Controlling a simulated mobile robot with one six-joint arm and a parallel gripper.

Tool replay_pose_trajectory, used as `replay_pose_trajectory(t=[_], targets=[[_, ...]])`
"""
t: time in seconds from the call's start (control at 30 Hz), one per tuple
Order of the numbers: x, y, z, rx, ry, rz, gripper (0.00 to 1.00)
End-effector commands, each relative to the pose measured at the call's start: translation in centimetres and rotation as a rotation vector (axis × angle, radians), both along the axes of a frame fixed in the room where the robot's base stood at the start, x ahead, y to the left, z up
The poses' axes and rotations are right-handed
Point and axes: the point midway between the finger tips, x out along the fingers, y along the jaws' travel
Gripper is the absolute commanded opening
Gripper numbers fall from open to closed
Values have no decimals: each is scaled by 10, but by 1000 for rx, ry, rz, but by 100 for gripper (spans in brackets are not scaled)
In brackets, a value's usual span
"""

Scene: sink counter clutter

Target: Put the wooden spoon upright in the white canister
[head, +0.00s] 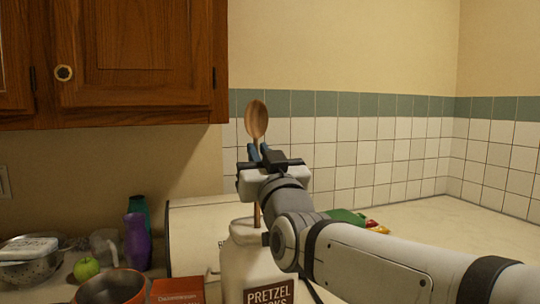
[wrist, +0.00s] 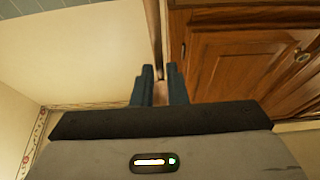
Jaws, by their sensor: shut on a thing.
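The wooden spoon (head: 256,120) is upright with its bowl up. My gripper (head: 259,153) is shut on its handle below the bowl. The white canister (head: 245,262), labelled with the word PRETZEL, stands below my gripper. The lower handle comes down to the canister's mouth; I cannot tell whether its end is inside or just above or behind the rim. My wrist hides part of the handle, and my arm covers the canister's right side. In the wrist view, part of the spoon (wrist: 153,38) shows beyond the blue fingertips of my gripper (wrist: 159,84).
A cream box-shaped appliance (head: 195,222) stands behind the canister. To the left are a red box (head: 177,291), a bowl (head: 112,289), a green apple (head: 87,267), a purple bottle (head: 136,242) and a colander (head: 30,268). A wooden cabinet (head: 130,60) hangs upper left. The right counter is mostly clear.

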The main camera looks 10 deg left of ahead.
Motion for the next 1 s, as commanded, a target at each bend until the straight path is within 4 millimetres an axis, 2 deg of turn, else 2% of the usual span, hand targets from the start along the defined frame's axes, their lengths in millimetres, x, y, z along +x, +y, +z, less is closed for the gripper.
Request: replay_pose_trajectory(t=[0.03, 1.0], targets=[[0, 0, -8, 1, -1, 0, 0], [1, -1, -82, 0, -1, -2, 0]])
